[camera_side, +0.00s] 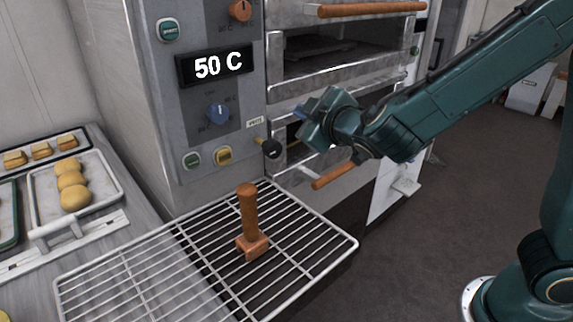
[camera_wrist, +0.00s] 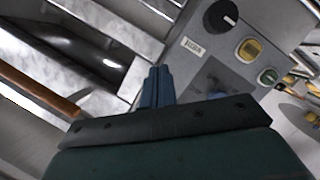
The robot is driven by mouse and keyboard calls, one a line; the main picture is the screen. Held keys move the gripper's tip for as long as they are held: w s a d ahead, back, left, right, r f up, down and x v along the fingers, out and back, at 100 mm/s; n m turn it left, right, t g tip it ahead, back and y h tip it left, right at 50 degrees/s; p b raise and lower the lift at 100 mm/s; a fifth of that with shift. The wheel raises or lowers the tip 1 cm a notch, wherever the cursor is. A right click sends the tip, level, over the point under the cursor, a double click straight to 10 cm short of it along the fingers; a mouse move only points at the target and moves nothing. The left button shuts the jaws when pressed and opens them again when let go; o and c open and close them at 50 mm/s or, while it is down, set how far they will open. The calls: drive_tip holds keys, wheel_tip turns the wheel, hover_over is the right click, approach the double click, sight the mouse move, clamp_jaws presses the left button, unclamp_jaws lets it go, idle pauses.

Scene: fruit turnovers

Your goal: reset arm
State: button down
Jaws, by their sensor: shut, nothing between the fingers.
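My arm reaches in from the right in the side view, and my gripper (camera_side: 303,112) is in front of the oven, near its control panel and between two wooden door handles. In the wrist view my gripper's blue fingers (camera_wrist: 157,84) are together with nothing between them. They appear apart from the panel and the oven door. The oven panel (camera_side: 208,118) has a display reading 50 C (camera_side: 216,65), a blue knob, an orange knob, and green and yellow buttons.
A wire rack (camera_side: 300,265) below the panel bears an upright wooden-handled tool (camera_side: 249,215). A black knob (camera_side: 271,148) sticks out at the panel's lower right. The lower oven handle (camera_side: 333,175) is close below my gripper. Trays with buns (camera_side: 72,185) are at left.

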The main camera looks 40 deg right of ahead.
drive_tip(key=s+d+m+g, duration=0.3)
drive_tip(key=s+d, duration=0.1)
drive_tip(key=d, duration=0.1)
drive_tip(key=s+m+g+y, duration=0.3)
drive_tip(key=s+g, duration=0.3)
drive_tip(key=s, duration=1.8)
drive_tip(key=shift+s+d+f+g+y, duration=0.3)
drive_tip(key=shift+s+d+y, duration=0.05)
drive_tip(key=shift+s+y, duration=0.05)
